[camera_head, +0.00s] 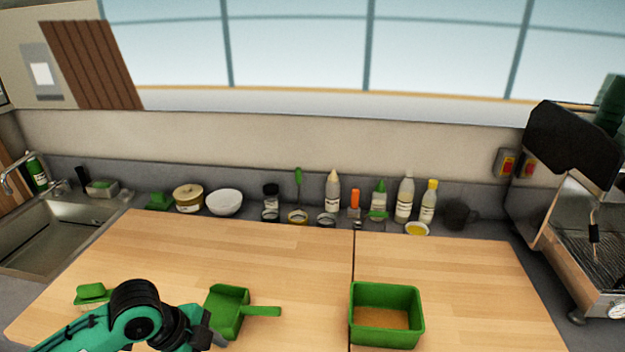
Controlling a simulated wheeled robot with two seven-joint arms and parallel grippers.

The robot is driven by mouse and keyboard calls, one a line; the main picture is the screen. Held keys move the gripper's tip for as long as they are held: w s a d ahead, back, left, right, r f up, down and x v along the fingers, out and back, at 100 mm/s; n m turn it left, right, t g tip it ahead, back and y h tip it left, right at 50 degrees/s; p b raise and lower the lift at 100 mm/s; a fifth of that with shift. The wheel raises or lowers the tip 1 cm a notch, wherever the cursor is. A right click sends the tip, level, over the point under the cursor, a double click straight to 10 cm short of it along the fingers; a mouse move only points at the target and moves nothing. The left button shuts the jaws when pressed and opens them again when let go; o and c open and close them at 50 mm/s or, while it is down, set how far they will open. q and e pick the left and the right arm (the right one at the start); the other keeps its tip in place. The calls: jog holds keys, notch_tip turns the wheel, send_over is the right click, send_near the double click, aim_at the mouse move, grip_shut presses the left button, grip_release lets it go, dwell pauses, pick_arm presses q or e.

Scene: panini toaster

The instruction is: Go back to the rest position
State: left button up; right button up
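My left arm comes in from the lower left, green with black joints. My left gripper (205,338) is low in the view, at the left edge of a green dustpan (228,311). It is small and partly cut off, so I cannot tell whether its fingers are open or shut, or whether it touches the dustpan. My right arm and gripper are not in view. A green brush (91,293) lies on the wooden worktop (230,258) behind the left arm, partly hidden by it. A green bin (386,291) with a brown bottom stands on the right part of the worktop.
Bottles (405,199), jars and a white bowl (224,202) line the back ledge. A sink (60,235) is at the left. A coffee machine (580,190) stands at the right. The worktop's middle and back are clear.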

pick_arm(q)
jog(key=s+d+f+n+t, duration=0.2)
jog(key=s+d+f+n, duration=0.2)
jog(key=s+f+n, duration=0.25)
jog(key=s+a+f+n+y, duration=0.55)
jog(key=s+a+n, duration=0.25)
jog(key=s+n, duration=0.3)
notch_tip(320, 180, down, 34)
jog(key=s+g, duration=0.1)
jog(key=g, duration=0.1)
jog(key=s+a+f, duration=0.2)
jog(key=s+f, duration=0.6)
jog(key=s, duration=0.1)
jog(key=s+a+f, duration=0.1)
jog(key=s+f, duration=0.8)
jog(key=shift+s+a+f+m+g+h, duration=0.3)
jog(key=shift+s+a+m+g+h, duration=0.05)
jog(key=shift+s+a+m+g, duration=0.1)
